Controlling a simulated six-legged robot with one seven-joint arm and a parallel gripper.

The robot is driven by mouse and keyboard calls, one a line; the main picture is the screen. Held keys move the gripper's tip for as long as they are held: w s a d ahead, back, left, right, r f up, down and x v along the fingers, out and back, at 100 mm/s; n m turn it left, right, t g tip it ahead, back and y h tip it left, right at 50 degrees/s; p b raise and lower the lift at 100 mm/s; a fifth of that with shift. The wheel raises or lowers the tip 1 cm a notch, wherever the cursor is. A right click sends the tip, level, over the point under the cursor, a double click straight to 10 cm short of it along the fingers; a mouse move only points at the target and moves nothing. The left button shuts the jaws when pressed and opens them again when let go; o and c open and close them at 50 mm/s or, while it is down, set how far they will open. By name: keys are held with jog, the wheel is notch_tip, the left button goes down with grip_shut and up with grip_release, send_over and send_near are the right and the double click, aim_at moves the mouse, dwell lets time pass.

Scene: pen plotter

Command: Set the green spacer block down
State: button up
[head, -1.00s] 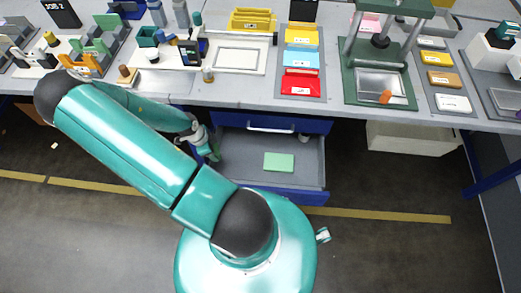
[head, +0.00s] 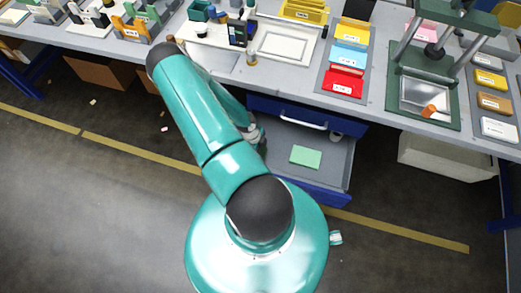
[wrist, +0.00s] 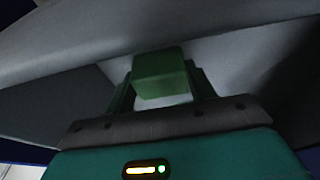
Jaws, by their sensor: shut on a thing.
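The green spacer block (wrist: 160,66) is between the fingers of my gripper (wrist: 162,84) in the wrist view. The gripper is shut on it, and grey surfaces lie just beyond it. I cannot tell whether the block touches them. In the head view my gripper (head: 256,138) is at the left side of an open drawer, partly hidden behind my arm. The block cannot be made out there.
The open blue-edged drawer (head: 338,178) has a grey floor with a flat light-green pad (head: 305,156) on it. The workbench (head: 290,88) above holds trays, coloured boxes and a green press stand (head: 390,105).

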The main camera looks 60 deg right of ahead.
jog(key=shift+f, duration=0.2)
jog(key=o, duration=1)
jog(key=v, duration=1.2)
jog(key=shift+r, duration=0.2)
